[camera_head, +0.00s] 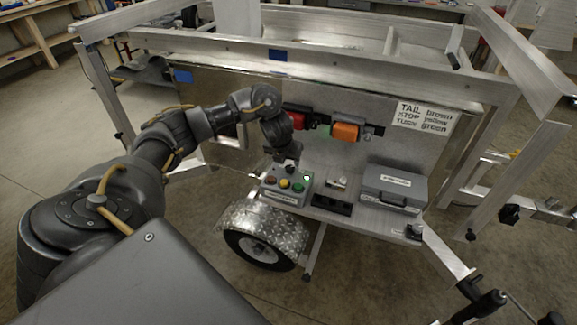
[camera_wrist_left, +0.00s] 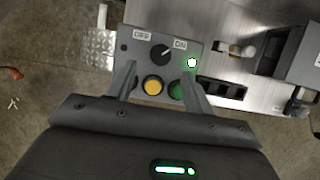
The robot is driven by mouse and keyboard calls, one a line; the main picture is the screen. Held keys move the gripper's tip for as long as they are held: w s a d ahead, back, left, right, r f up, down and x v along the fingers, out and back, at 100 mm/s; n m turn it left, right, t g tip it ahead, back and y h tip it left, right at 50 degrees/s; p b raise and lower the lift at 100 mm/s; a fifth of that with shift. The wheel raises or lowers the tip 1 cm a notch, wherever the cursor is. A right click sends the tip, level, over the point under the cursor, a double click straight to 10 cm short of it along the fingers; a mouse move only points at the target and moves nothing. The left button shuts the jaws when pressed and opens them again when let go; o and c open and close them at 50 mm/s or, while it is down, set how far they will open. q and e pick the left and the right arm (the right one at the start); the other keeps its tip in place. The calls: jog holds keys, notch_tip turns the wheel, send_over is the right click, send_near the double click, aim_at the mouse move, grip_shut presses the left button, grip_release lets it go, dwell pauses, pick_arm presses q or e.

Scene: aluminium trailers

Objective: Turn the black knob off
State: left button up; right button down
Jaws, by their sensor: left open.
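The black knob (camera_wrist_left: 162,53) sits on a grey control box (camera_wrist_left: 143,62) between the OFF and ON labels. Its white pointer is turned toward ON, and a green light (camera_wrist_left: 192,62) beside it is lit. A yellow button (camera_wrist_left: 153,85) and a green button (camera_wrist_left: 176,90) are below the knob. My left gripper (camera_wrist_left: 157,74) is open, its fingers either side of the buttons and just short of the knob, with nothing between them but the view of the box. In the head view the left gripper (camera_head: 284,158) hangs over the back of the control box (camera_head: 285,198). My right gripper is not in view.
The box stands on a metal trailer shelf with a black switch strip (camera_head: 332,204) and a grey case (camera_head: 391,187) to its right. A red lamp (camera_head: 296,120) and an orange lamp (camera_head: 345,132) are on the panel behind. A trailer rail (camera_head: 300,60) crosses above.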

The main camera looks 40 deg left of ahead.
aim_at(290, 167)
pick_arm(q)
jog(key=shift+b+x, duration=0.4)
jog(key=shift+x, duration=2.2)
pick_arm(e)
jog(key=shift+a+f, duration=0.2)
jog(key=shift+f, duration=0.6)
